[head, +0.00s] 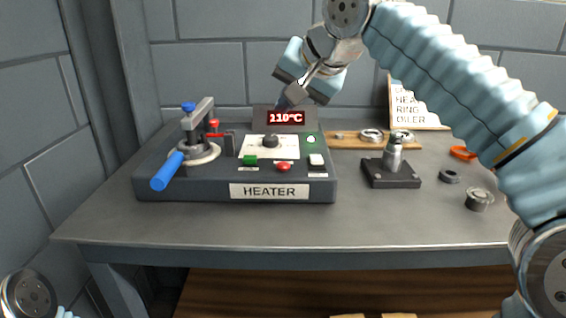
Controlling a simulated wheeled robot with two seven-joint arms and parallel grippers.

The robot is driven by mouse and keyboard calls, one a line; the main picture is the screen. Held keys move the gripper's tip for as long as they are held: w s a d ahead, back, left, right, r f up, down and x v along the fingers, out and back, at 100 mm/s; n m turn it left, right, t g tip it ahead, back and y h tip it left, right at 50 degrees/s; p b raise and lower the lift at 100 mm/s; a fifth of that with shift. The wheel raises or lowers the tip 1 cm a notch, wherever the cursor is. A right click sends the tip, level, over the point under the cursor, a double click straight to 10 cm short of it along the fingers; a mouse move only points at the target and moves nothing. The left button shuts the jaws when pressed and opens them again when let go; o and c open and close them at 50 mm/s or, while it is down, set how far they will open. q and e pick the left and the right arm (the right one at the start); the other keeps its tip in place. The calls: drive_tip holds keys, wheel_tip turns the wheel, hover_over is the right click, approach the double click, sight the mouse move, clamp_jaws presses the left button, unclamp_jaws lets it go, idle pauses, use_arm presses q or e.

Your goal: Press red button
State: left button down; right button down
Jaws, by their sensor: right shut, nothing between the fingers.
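The red button (285,167) is on the front part of the dark heater box (180,192), between a green button (250,160) and a white switch (316,160). My right gripper (284,103) is shut and empty. It shows above and behind the red button in the picture, close in front of the red display (286,118), which reads 110°C. I cannot tell its exact height or whether it touches anything. Of my left arm only a part shows at the bottom left corner; its gripper is out of view.
A clamp with a blue handle (168,171) stands on the heater's left. A black knob (270,141) sits behind the buttons. A dark stand (392,178), several rings and a small metal cup (479,199) are to the right. The table (300,232) is clear in front.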

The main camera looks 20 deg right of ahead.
hover_over(287, 166)
wheel_tip(287, 166, down, 6)
drive_tip(key=shift+r, duration=0.15)
drive_tip(key=shift+f+b, duration=1.2)
drive_tip(key=shift+f, duration=0.15)
drive_tip(key=shift+f, duration=0.1)
idle(0.9)
drive_tip(key=shift+f, duration=0.3)
drive_tip(key=shift+f+b, duration=0.5)
drive_tip(key=shift+b, duration=0.15)
idle(0.5)
drive_tip(key=shift+r, duration=0.1)
drive_tip(key=shift+r+p, duration=0.85)
drive_tip(key=shift+p, duration=0.15)
